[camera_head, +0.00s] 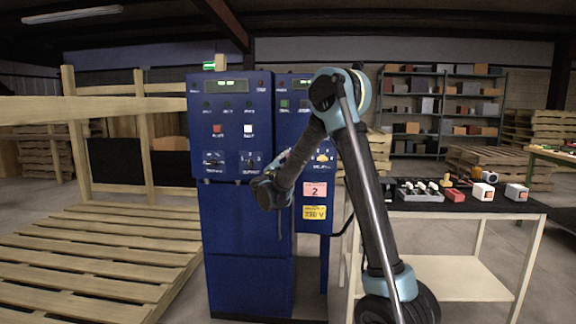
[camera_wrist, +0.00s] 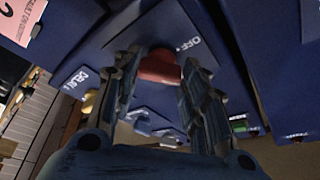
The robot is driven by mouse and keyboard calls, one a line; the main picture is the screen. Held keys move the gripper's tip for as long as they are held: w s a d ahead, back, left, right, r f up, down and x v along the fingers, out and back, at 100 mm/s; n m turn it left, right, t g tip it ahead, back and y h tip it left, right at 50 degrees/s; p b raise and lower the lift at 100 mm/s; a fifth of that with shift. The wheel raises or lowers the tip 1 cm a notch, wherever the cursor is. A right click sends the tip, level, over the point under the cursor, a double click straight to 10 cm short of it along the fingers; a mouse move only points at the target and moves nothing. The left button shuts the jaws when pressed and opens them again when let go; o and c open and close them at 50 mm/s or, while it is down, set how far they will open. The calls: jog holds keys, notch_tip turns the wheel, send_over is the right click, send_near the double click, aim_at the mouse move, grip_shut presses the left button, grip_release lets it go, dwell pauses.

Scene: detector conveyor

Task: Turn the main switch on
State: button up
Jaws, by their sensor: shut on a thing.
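In the wrist view, the main switch (camera_wrist: 160,70) is a red handle on the blue cabinet, with the word OFF beside it. My gripper (camera_wrist: 162,61) has a finger on each side of the red handle and is shut on it. In the head view, the blue control cabinet (camera_head: 245,230) stands in the middle. My forearm bends down in front of its right part and hides the main switch and most of my gripper there.
A yellow DELAY knob (camera_head: 322,157) is close to the switch; it also shows in the wrist view (camera_wrist: 90,101). Below it are a pink label (camera_head: 315,189) and a yellow label (camera_head: 314,212). A table (camera_head: 505,208) with small parts stands right, and wooden pallets (camera_head: 95,260) lie left.

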jog(key=shift+d+r+m+g, duration=0.1)
jog(key=shift+m+g, duration=0.7)
jog(key=shift+m, duration=1.25)
jog(key=shift+d+r+m+g, duration=0.1)
jog(key=shift+m+g, duration=0.7)
jog(key=shift+m, duration=1.25)
jog(key=shift+a, duration=0.1)
jog(key=o, duration=1.1)
jog(key=shift+c, duration=0.2)
jog(key=shift+s+a, duration=0.1)
jog(key=shift+a, duration=0.05)
jog(key=v, duration=1.1)
jog(key=shift+s+a, duration=0.2)
jog(key=shift+s, duration=0.05)
